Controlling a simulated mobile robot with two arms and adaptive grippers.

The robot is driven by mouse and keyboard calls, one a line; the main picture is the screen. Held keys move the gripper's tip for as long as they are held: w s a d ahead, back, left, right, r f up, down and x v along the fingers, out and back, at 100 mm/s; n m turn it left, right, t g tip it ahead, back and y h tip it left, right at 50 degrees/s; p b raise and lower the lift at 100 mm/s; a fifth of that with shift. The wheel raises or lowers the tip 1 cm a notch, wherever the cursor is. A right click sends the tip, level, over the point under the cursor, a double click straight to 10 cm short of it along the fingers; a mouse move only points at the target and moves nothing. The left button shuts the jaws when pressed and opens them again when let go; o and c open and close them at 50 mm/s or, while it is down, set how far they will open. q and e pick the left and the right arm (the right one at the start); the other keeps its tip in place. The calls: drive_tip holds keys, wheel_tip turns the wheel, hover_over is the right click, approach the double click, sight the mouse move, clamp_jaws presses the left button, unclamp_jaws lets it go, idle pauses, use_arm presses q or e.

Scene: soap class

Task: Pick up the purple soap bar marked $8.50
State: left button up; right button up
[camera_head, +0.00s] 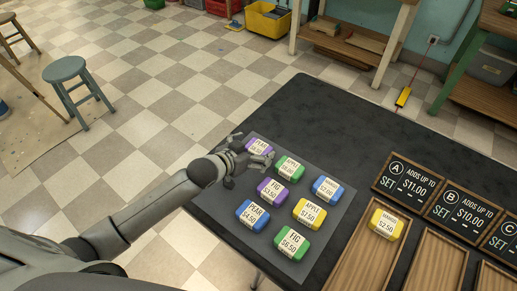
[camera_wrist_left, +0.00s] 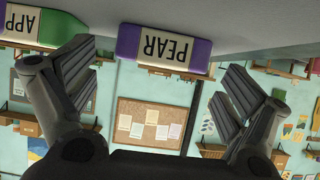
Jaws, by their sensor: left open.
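A purple soap bar labelled PEAR (camera_head: 259,147) lies at the far left corner of the grey mat (camera_head: 322,255); its price is too small to read surely. My left gripper (camera_head: 249,155) is open beside this bar, its fingers spread around the near side. In the left wrist view the purple PEAR bar (camera_wrist_left: 163,48) appears upside down, ahead between the two open fingers (camera_wrist_left: 158,66), with a gap on each side. A second purple bar, labelled FIG $3.50 (camera_head: 271,191), lies nearer on the mat. My right gripper is not in view.
A green APPLE bar (camera_head: 289,168) lies close to the right of the PEAR bar. Several other blue, yellow and green bars share the mat. Wooden trays (camera_head: 366,260) and black SET signs (camera_head: 408,181) stand to the right. The dark table's far part is clear.

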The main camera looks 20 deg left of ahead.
use_arm(q)
drive_tip(key=shift+x, duration=0.85)
drive_tip(key=c, duration=1.2)
drive_tip(key=shift+r, duration=0.1)
